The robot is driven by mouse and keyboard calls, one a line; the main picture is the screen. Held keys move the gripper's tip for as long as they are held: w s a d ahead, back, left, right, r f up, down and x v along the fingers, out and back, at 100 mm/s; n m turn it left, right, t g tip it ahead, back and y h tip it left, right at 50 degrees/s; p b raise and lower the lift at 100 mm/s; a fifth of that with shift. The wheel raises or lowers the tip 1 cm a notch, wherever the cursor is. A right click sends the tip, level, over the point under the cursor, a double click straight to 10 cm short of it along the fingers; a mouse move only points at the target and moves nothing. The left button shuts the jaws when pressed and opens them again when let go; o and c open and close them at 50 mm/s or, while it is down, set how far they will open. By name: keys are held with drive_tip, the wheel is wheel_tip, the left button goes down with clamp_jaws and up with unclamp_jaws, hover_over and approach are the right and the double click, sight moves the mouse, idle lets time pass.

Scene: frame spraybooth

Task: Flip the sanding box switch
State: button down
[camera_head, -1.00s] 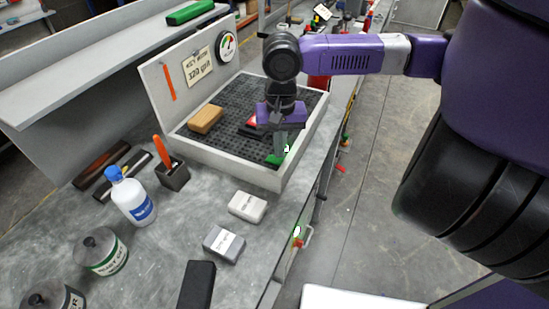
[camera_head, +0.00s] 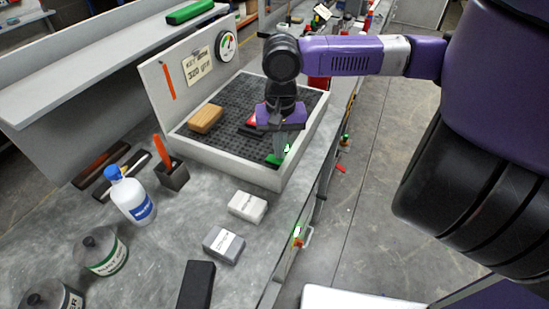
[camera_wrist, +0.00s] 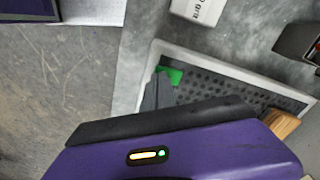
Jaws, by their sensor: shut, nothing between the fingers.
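The sanding box (camera_head: 222,163) is a pale, shallow tray with a dark perforated floor and an upright back panel on the bench. A small green piece (camera_head: 274,160) lies at its front right corner; it also shows in the wrist view (camera_wrist: 172,74). My gripper (camera_head: 278,153) points down over that corner, shut and empty, its fingertips close beside the green piece. I cannot tell whether they touch. In the wrist view the fingers (camera_wrist: 157,92) are together. A green-lit fixture with a red part (camera_head: 299,236) is on the bench front. I cannot tell which part is the switch.
A tan block (camera_head: 205,119) and a red piece (camera_head: 252,118) lie in the box. Two small boxes (camera_head: 247,207) (camera_head: 223,244), a white bottle (camera_head: 131,197), a pen holder (camera_head: 171,176) and cans (camera_head: 101,251) stand in front and left. The floor (camera_head: 365,215) right is clear.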

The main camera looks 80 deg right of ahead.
drive_tip(key=shift+f+b, duration=0.4)
drive_tip(key=shift+f, duration=0.4)
drive_tip(key=shift+r, duration=0.15)
wheel_tip(320, 180, up, 7)
drive_tip(key=p, duration=0.7)
idle(0.4)
idle(0.5)
